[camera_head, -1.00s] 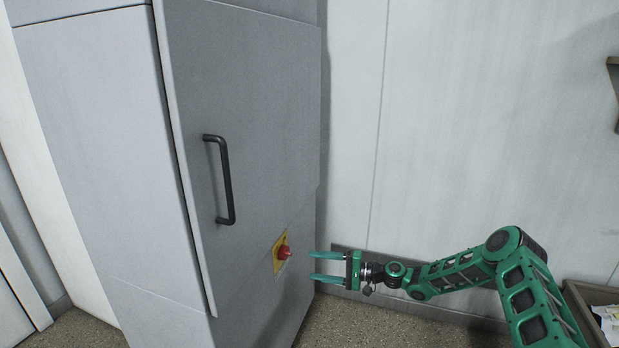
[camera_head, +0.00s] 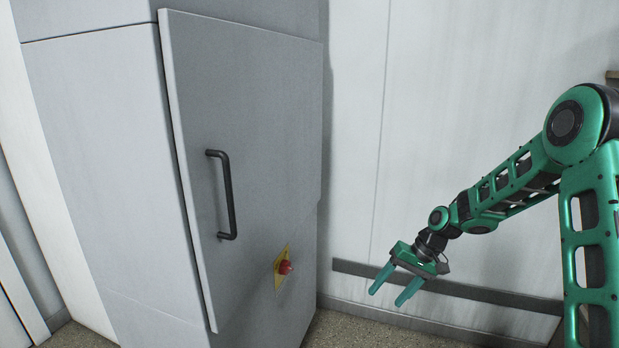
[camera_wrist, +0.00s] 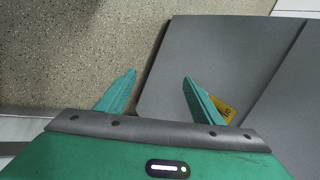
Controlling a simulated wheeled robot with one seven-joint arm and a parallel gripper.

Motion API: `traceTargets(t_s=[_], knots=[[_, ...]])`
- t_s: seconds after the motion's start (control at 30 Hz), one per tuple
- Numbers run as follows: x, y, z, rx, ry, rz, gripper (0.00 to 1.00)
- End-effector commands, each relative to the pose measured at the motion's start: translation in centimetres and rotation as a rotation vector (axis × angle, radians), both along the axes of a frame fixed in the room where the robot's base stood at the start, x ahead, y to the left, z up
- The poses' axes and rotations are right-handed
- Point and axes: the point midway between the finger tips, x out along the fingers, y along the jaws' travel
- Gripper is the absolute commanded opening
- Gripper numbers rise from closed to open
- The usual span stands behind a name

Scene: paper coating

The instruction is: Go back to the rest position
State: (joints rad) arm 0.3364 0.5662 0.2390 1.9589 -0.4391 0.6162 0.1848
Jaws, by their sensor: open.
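My gripper (camera_head: 388,288) is open and empty in the head view. It hangs in the air to the right of the grey cabinet (camera_head: 110,130), with its fingers pointing down and to the left. It touches nothing. In the wrist view, the two teal fingers (camera_wrist: 158,88) are spread apart, with the speckled floor and the cabinet side beyond them. A red button (camera_head: 284,267) on a yellow plate sits low on the cabinet front, left of my gripper. In the wrist view, part of the yellow plate (camera_wrist: 224,108) shows beside the right finger, and the button is hidden.
The cabinet door (camera_head: 255,130) has a dark handle (camera_head: 228,195) and stands slightly proud of the body. A pale wall (camera_head: 450,90) with a dark strip (camera_head: 480,293) stands behind my arm. Speckled floor (camera_head: 345,332) shows at the bottom. The air around my gripper is clear.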

Motion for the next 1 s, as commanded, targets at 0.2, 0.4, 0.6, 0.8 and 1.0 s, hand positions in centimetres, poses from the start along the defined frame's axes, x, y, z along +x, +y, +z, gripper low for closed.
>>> traceTargets(t_s=[0.2,0.4,0.6,0.8,1.0], knots=[[-5.1,-5.9,4.7,-0.177,0.012,-0.049,0.61],[-10.8,-10.6,8.8,-0.306,0.033,-0.118,0.61],[-17.3,-14.3,12.4,-0.400,0.056,-0.204,0.61],[-24.6,-16.8,15.1,-0.455,0.083,-0.301,0.61],[-31.9,-18.2,16.4,-0.473,0.112,-0.398,0.61]])
